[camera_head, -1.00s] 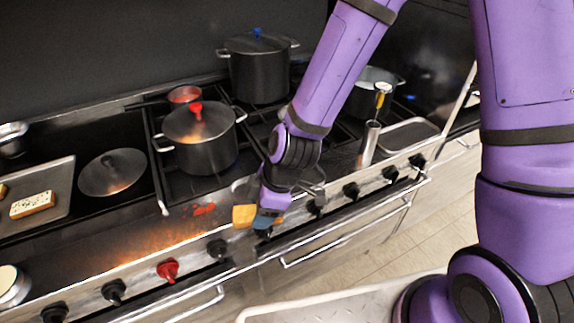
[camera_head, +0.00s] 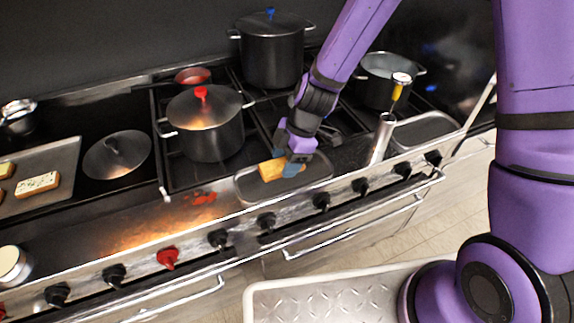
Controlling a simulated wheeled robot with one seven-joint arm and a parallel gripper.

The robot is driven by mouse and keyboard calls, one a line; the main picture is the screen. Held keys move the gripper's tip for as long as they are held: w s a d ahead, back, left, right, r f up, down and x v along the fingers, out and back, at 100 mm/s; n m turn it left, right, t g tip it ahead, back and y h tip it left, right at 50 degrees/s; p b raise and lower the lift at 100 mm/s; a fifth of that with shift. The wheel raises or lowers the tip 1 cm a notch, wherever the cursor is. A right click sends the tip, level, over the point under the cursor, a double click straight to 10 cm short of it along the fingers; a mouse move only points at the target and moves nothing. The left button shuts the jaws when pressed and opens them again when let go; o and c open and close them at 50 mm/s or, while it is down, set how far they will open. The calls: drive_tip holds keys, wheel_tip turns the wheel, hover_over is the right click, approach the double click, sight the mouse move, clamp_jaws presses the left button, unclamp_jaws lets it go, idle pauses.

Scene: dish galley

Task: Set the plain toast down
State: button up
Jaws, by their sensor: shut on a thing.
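The toast is over a grey oval tray (camera_head: 245,190) on the front ledge of the stove. I cannot tell whether the toast touches the tray. My gripper and wrist hide part of the tray.
A black pot with a red knob (camera_head: 208,135) stands close behind and left of the tray. A metal cylinder (camera_head: 382,140) and another oval tray (camera_head: 425,130) are to the right. Speckled toast (camera_head: 37,184) lies on a baking tray (camera_head: 62,160) at the left.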

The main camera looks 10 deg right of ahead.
drive_tip(key=shift+w+d+f, duration=0.1)
drive_tip(key=shift+w+d, duration=0.15)
drive_tip(key=shift+w, duration=0.45)
drive_tip(key=shift+f, duration=1.75)
drive_tip(key=shift+f, duration=0.1)
drive_tip(key=o, duration=0.7)
